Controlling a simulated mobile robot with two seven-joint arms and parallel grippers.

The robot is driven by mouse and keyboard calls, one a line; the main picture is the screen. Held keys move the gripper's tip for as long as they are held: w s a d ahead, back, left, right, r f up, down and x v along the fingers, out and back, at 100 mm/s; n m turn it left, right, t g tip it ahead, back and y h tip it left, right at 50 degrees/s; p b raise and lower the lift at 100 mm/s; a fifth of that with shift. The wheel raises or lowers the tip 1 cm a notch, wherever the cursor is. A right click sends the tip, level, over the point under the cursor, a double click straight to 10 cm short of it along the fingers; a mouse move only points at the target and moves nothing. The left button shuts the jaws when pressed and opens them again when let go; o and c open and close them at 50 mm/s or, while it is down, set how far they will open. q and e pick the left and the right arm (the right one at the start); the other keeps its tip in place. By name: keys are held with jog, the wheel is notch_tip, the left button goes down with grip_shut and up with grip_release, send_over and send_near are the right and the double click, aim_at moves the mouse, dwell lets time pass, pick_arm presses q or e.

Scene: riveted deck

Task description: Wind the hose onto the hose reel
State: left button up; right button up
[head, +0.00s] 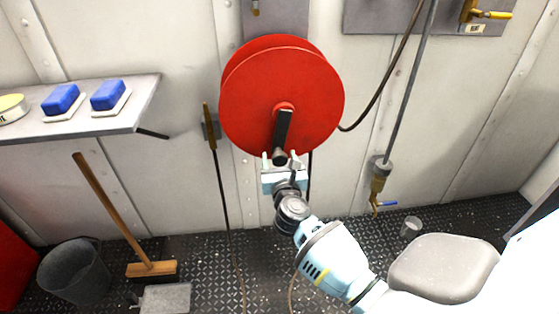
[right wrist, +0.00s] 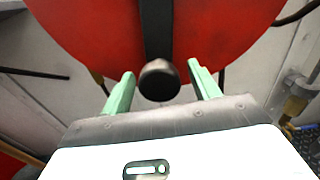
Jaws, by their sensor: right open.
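The red hose reel (head: 255,95) is mounted on the wall in the middle of the head view; its disc (right wrist: 215,30) fills the top of the right wrist view. A dark crank arm (head: 284,128) hangs down from its hub and ends in a dark knob (head: 279,157). My right gripper (head: 280,156) is open at the knob. In the right wrist view the knob (right wrist: 159,80) lies between the two green fingers, apart from both. A dark hose (head: 228,215) hangs down beside the reel to the floor. My left gripper is not in view.
A shelf (head: 75,125) with blue blocks (head: 61,99) juts out at left. A broom (head: 150,268) and a bucket (head: 74,273) stand on the floor at left. A pipe with a tap (head: 379,180) runs down at right, above a grey seat-like object (head: 445,267).

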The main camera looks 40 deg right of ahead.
jog(key=shift+c, duration=1.4)
grip_shut()
